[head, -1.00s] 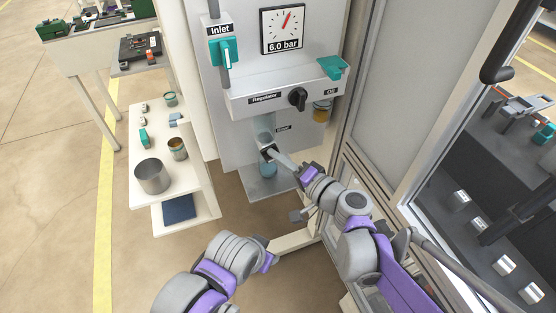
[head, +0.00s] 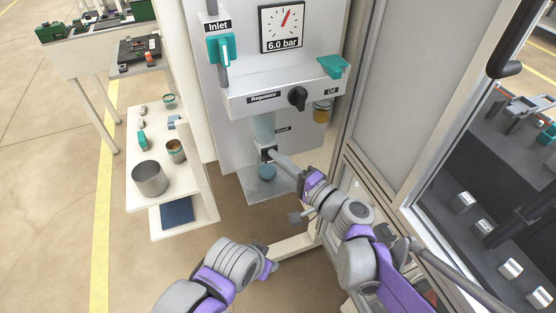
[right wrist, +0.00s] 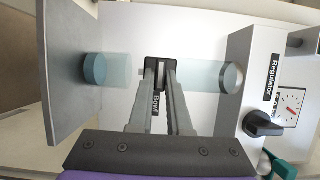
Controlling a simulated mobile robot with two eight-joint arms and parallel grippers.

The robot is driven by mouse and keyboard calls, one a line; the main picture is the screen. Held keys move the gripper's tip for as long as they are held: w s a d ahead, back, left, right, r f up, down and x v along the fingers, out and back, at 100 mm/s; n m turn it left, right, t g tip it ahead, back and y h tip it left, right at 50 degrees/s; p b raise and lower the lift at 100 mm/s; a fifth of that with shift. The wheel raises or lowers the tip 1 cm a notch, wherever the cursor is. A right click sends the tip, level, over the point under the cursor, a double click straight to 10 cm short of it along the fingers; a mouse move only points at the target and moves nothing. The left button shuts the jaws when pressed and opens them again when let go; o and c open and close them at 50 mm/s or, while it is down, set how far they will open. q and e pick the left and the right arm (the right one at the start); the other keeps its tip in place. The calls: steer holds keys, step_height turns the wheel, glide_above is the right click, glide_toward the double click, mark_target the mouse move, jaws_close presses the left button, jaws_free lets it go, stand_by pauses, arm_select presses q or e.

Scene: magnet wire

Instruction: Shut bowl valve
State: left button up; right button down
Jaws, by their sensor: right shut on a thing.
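The clear bowl (head: 265,128) hangs under the regulator block, with a blue-green end (head: 267,172) at its bottom. In the right wrist view the bowl (right wrist: 205,77) lies sideways, beside a "Bowl" label (right wrist: 156,104). My right gripper (head: 268,154) reaches in from the right to the bowl's front. In the right wrist view its fingertips (right wrist: 160,74) are closed together on a small part there, the bowl valve, which they mostly hide. Its handle angle cannot be made out. My left arm is low in front; its hand (head: 268,269) shows only partly, with fingers hidden.
Above are the regulator knob (head: 297,98), the inlet valve (head: 221,50), the teal oil handle (head: 333,66) and a gauge (head: 281,28) marked 6.0 bar. A white shelf (head: 190,205) with a metal cup (head: 149,178) stands left. A framed door panel (head: 400,90) borders the right.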

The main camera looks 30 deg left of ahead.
steer(key=c, duration=0.9)
jaws_free()
steer(key=shift+o, duration=0.2)
steer(key=v, duration=1.1)
steer(key=s+d+f+n+h+p, duration=0.1)
steer(key=s+d+h+p, duration=0.2)
steer(key=d, duration=0.7)
steer(key=s+d+f+n+h+p, duration=0.1)
steer(key=s+d+h+p, duration=0.3)
steer(key=d+h, duration=0.4)
steer(key=s+d+f+n+h+p, duration=0.1)
steer(key=s+d+h+p, duration=0.2)
steer(key=d, duration=0.9)
steer(key=s+h, duration=0.2)
steer(key=h, duration=0.1)
steer(key=shift+s+d+n+p, duration=0.25)
steer(key=shift+d+n+p, duration=0.15)
